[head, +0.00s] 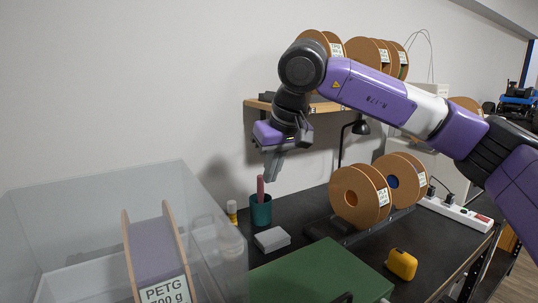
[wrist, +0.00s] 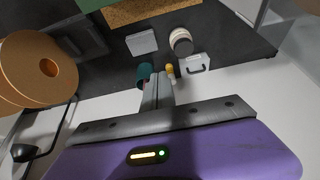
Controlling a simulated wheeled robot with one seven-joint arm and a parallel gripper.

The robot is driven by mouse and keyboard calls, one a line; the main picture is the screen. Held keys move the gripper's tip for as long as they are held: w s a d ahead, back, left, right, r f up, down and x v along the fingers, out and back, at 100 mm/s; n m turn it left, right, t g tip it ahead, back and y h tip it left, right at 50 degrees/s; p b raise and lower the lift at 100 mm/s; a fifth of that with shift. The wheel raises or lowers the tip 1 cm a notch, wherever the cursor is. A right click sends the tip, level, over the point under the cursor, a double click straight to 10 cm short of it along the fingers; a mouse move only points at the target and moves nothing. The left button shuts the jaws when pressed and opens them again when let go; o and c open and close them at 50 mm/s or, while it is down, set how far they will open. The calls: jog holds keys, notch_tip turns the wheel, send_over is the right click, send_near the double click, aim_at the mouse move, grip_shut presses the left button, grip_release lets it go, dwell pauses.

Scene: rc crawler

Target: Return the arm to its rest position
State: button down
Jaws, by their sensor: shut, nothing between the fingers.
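My arm reaches in from the right in the head view, purple and grey, raised above the dark table. My gripper (head: 273,177) points down in front of the wall, above the teal cup (head: 261,210). Its fingers are shut with nothing between them. In the wrist view the closed fingers of my gripper (wrist: 158,80) show at the middle, and the teal cup (wrist: 144,74) appears just left of them. A reddish stick stands in the cup in the head view, close to the fingertips but apart as far as I can tell.
A clear box (head: 100,215) holding a PETG spool stands at left. Orange spools (head: 358,197) stand right of the cup. A shelf (head: 258,104) with more spools is behind my arm. A green mat (head: 315,275), yellow tape measure (head: 401,264) and power strip (head: 455,214) lie on the table.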

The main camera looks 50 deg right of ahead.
jog(key=shift+w+d+f+g+p, duration=0.15)
jog(key=shift+w+g+p, duration=0.1)
jog(key=shift+w+p, duration=0.15)
jog(key=shift+w+d+f+g+p, duration=0.1)
jog(key=shift+w+f+g+p, duration=0.05)
jog(key=shift+w+g+p, duration=0.15)
